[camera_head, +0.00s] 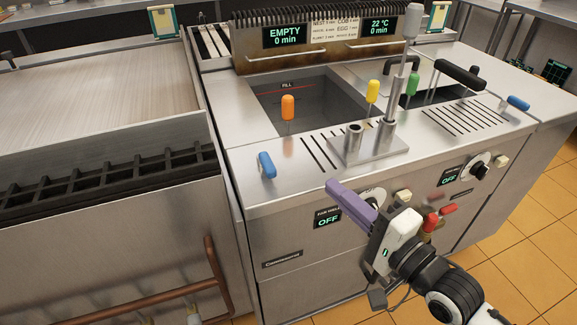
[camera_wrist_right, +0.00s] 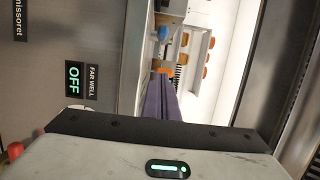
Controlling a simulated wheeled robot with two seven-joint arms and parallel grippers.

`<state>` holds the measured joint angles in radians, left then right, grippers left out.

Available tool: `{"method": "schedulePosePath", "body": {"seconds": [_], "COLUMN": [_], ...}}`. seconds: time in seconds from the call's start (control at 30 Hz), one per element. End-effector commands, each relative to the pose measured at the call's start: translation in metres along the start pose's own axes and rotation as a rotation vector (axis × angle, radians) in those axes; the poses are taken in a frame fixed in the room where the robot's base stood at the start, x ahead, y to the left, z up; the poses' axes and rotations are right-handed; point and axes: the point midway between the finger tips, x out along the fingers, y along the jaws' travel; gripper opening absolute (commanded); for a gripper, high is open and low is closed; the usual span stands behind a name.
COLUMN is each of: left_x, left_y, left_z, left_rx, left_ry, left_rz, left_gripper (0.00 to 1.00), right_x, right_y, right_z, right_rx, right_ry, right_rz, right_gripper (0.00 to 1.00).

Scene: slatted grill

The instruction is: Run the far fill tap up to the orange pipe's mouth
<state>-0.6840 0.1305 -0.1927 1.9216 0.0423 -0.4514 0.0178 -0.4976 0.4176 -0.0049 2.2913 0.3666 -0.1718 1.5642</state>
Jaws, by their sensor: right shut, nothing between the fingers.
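The far well (camera_head: 335,92) is an open steel basin with a red FILL line; no water shows in it, and a display above reads EMPTY. An orange-topped pipe (camera_head: 288,108) stands upright at this well; its lower end and mouth are not clear. A blue tap handle (camera_head: 267,165) sits at the counter's front left corner, apart from my gripper. My right gripper (camera_head: 332,186), with purple fingers, is shut and empty in front of the counter edge. It also shows in the wrist view (camera_wrist_right: 160,85). My left gripper is not in view.
A FAR WELL panel reading OFF (camera_head: 327,218) and its knob are by my right gripper. Yellow (camera_head: 373,91) and green (camera_head: 412,84) uprights, a tall grey-topped lever (camera_head: 411,25) and a second blue handle (camera_head: 518,103) stand to the right. Red handles (camera_head: 447,209) project at the front.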

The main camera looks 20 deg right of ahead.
Motion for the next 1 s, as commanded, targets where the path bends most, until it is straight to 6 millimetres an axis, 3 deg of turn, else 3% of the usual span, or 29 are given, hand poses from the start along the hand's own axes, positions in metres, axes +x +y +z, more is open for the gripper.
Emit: {"method": "schedulePosePath", "body": {"seconds": [0.17, 0.6, 0.8, 1.0], "left_x": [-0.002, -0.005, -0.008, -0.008], "left_y": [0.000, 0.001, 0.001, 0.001], "left_z": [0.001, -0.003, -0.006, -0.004], "left_rx": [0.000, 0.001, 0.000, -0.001], "left_ry": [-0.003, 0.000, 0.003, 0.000], "left_rz": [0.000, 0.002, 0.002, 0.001], "left_gripper": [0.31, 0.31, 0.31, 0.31], "right_x": [0.018, 0.100, 0.105, 0.108], "right_y": [-0.003, -0.003, -0.002, -0.001], "right_z": [0.000, 0.000, 0.029, 0.039], "right_rx": [0.010, 0.007, 0.011, 0.008], "right_ry": [-0.001, -0.001, -0.001, 0.000], "right_rz": [-0.007, -0.004, -0.001, -0.001], "right_gripper": [0.00, 0.00, 0.00, 0.00]}}
